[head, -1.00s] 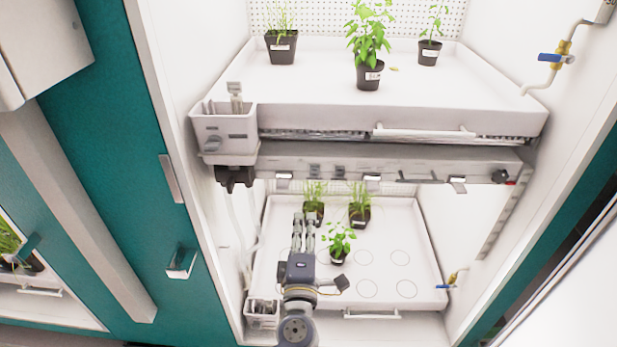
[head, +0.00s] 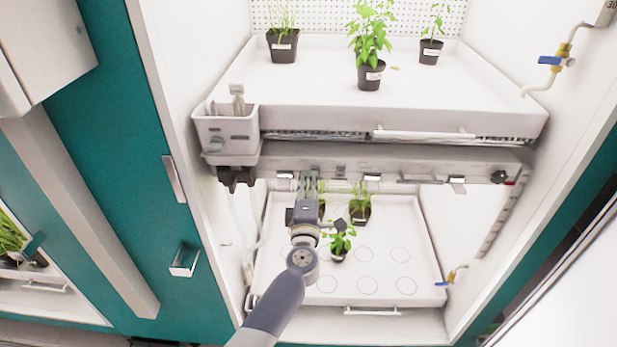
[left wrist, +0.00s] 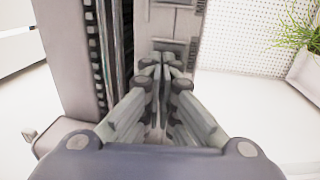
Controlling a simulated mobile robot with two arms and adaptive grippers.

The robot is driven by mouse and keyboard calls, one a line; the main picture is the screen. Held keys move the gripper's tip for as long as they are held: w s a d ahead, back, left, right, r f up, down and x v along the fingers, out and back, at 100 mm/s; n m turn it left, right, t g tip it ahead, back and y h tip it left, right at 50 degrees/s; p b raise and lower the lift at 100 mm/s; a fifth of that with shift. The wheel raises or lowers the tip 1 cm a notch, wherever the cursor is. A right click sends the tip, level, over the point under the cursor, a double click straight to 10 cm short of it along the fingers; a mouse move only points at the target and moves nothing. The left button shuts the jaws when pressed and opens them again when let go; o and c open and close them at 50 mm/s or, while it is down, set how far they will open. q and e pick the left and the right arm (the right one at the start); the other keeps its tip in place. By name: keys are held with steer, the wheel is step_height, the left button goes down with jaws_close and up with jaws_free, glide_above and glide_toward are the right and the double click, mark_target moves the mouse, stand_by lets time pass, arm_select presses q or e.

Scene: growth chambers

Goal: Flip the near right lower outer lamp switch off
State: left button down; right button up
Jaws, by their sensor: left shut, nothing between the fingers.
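The lamp bar (head: 415,167) runs across the chamber under the upper tray. Small switch-like tabs sit along its front, including a grey one (head: 340,172) and a pale one (head: 372,177); I cannot tell which is the outer lamp switch or its position. My left gripper (head: 309,176) is shut and empty, its fingertips at the bar's front, left of the middle. In the left wrist view the closed fingertips (left wrist: 163,66) are in front of a grey panel with small raised blocks (left wrist: 175,47). Contact cannot be told. My right gripper is out of view.
The lower tray (head: 418,255) holds several potted plants, one (head: 340,242) close to my left gripper. The upper tray (head: 470,95) is above the bar. A black knob (head: 499,177) is at the bar's right end. The lower tray's right side is clear.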

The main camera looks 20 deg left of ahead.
arm_select(q)
steer(key=shift+w+a, duration=0.1)
steer(key=shift+w, duration=0.3)
steer(key=shift+r, duration=0.1)
steer(key=shift+w+a+r+p, duration=0.1)
steer(key=shift+w+r+p, duration=0.1)
steer(key=shift+p, duration=0.1)
